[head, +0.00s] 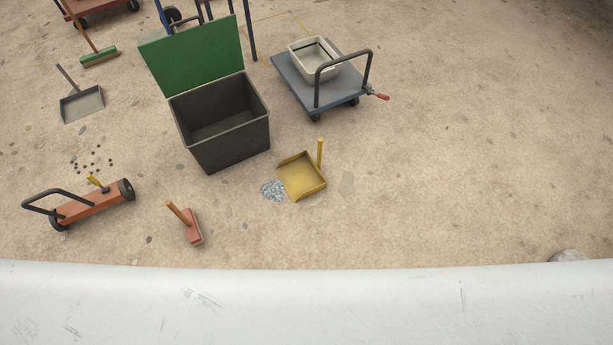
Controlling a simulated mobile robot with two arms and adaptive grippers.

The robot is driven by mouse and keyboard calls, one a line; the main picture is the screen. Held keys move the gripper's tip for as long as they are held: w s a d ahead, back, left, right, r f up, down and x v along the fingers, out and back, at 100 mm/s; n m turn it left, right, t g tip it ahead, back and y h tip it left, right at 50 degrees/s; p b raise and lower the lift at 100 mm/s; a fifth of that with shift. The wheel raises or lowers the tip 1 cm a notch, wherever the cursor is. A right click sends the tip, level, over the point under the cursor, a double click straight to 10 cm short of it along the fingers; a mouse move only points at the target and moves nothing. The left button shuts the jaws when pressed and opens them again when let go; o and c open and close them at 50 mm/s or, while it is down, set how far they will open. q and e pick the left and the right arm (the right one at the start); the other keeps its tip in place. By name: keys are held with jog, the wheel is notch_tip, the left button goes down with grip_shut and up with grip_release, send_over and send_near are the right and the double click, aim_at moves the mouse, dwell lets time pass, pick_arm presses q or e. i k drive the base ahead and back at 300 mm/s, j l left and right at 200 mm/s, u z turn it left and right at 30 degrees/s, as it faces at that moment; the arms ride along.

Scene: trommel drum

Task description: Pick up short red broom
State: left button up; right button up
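The short red broom (192,229) is on the floor at the lower left of the head view. It has a red head and a short wooden handle (177,211) that slants up to the left. It is apart from the things around it. Neither of my grippers shows in the head view, so their state is not visible.
An orange cart (92,209) is left of the broom. A yellow dustpan (302,178) is to its right, beside grey debris (272,190). A dark bin (228,125) with a green lid stands behind. A white edge (300,305) spans the front. The right floor is clear.

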aim_at(193, 232)
jog(key=u, duration=1.45)
